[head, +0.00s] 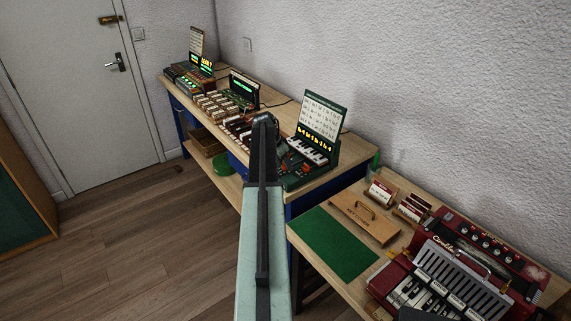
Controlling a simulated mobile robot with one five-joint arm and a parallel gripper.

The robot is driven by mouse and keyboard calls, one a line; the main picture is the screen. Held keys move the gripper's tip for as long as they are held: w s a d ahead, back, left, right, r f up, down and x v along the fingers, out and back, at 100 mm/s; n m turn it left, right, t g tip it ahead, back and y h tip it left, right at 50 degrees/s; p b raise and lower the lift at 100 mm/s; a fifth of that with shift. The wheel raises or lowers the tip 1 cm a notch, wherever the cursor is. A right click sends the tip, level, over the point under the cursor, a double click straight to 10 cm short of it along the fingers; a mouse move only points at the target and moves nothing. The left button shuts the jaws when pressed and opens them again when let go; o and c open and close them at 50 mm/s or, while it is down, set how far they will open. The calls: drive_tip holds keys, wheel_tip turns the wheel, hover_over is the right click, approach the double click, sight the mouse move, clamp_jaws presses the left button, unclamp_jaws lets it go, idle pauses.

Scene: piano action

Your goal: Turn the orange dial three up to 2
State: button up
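A green keyboard unit (322,160) with a white printed card (320,117) standing on it and a lit yellow display (314,137) sits at the near end of the long bench. Small orange-red parts (291,167) show at its front left; they may be the orange dials, but they are too small to number or read. My gripper (263,121) is at the far end of my arm, in front of the bench and just left of the green unit in the picture.
Several other keyboard devices (217,105) line the long wooden bench (320,180) towards the door (75,80). The wooden floor (130,250) at left is clear.

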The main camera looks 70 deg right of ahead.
clamp_jaws()
drive_tip(key=shift+d, duration=0.25)
drive_tip(key=shift+a+n, duration=0.25)
drive_tip(key=shift+n, duration=0.05)
drive_tip(key=shift+s+a+f+n+t, duration=0.15)
drive_tip(key=shift+n+t, duration=0.35)
drive_tip(key=shift+n, duration=0.4)
drive_tip(key=n+t, duration=0.1)
drive_tip(key=n, duration=0.1)
drive_tip(key=n+t, duration=0.1)
drive_tip(key=n, duration=0.2)
drive_tip(key=shift+s+h, duration=0.1)
drive_tip(key=shift+h, duration=0.2)
drive_tip(key=n+t, duration=0.1)
drive_tip(key=n, duration=0.2)
drive_tip(key=n+t, duration=0.1)
drive_tip(key=n, duration=0.1)
drive_tip(key=shift+s+n+y, duration=0.15)
drive_tip(key=shift+n+y, duration=0.25)
drive_tip(key=n, duration=0.3)
drive_tip(key=n+t+y, duration=0.1)
drive_tip(key=shift+s+d+n, duration=0.1)
drive_tip(key=shift+d+n, duration=0.2)
